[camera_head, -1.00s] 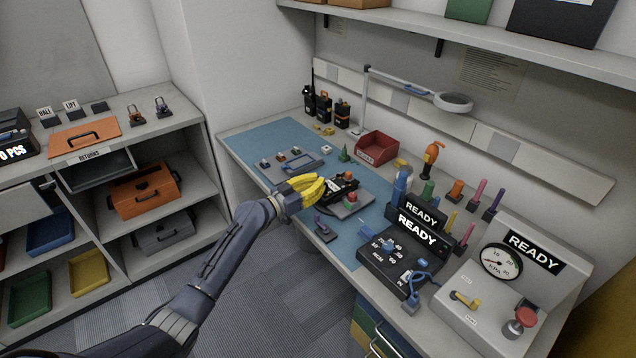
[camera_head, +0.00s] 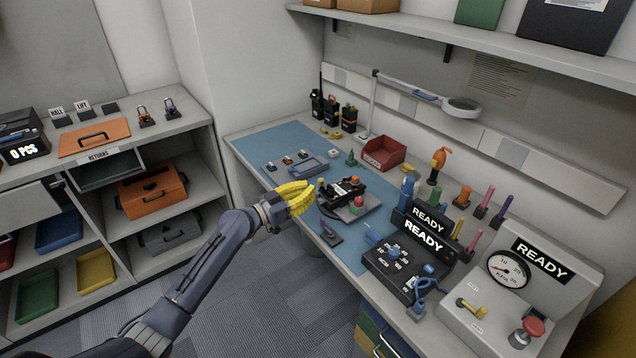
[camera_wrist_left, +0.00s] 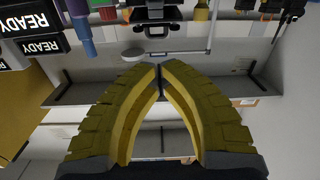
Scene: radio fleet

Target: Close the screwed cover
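A black device (camera_head: 350,187) lies on a grey fixture (camera_head: 368,208) on the blue mat, with a small red part at its near side. I cannot make out a separate screwed cover or its screws at this size. My left gripper (camera_head: 312,189) has yellow ribbed fingers and is just left of the device, above the mat's front edge. In the left wrist view the fingertips (camera_wrist_left: 159,68) come together with nothing between them. A gap to the device seems to show, but contact is hard to judge. My right gripper is out of view.
A blue-grey frame (camera_head: 309,166) and several small parts lie behind the gripper. A purple-handled tool (camera_head: 330,233) lies in front of the fixture. A red bin (camera_head: 384,153) and radios (camera_head: 332,112) stand behind. A black READY console (camera_head: 405,265) stands to the right.

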